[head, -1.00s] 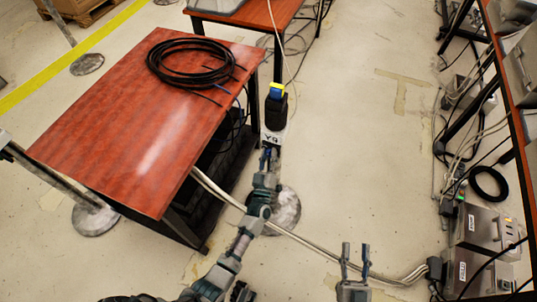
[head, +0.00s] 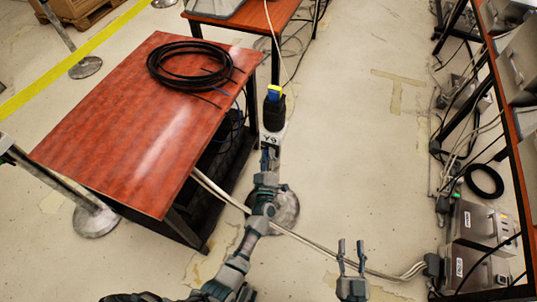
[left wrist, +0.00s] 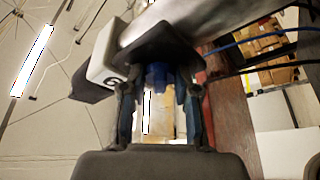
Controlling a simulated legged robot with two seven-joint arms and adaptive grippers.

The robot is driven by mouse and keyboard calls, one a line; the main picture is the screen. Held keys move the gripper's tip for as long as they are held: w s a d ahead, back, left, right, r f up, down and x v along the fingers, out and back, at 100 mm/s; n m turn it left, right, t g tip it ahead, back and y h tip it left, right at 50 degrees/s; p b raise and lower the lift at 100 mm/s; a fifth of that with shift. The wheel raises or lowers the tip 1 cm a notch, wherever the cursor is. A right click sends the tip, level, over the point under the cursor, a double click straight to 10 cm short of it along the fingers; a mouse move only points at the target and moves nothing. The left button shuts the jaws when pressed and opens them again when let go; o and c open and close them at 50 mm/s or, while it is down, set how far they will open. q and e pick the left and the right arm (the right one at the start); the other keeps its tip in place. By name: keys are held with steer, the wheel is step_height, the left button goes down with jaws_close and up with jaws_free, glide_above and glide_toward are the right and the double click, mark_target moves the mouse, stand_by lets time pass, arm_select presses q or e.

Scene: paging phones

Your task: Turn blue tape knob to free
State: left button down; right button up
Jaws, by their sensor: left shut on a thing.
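In the head view, a black device with a blue and yellow top (head: 274,93) and a white marked plate (head: 271,139) stands at the end of my left arm. My left gripper (head: 269,160) is just below that plate. In the left wrist view, my left gripper (left wrist: 160,95) has its two fingers on either side of a blue knob (left wrist: 157,75), shut on it. The knob sits under a dark plate, with a white piece (left wrist: 104,55) beside it. The fingers hide the knob's sides. My right gripper (head: 351,256) is open and empty over the floor.
A red-brown table (head: 130,110) with a coiled black cable (head: 188,63) stands left of my left arm. Pale cables (head: 330,254) cross the floor. Metal boxes (head: 480,262) stand at the right. The floor (head: 360,140) in the middle is mostly clear.

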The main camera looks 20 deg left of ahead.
arm_select(q)
steer(key=c, duration=1.2)
jaws_free()
steer(key=shift+a, duration=0.1)
steer(key=shift+s+f, duration=0.15)
steer(key=shift+s, duration=0.1)
steer(key=v, duration=1.1)
steer(key=shift+s, duration=0.2)
steer(key=shift+f, duration=0.15)
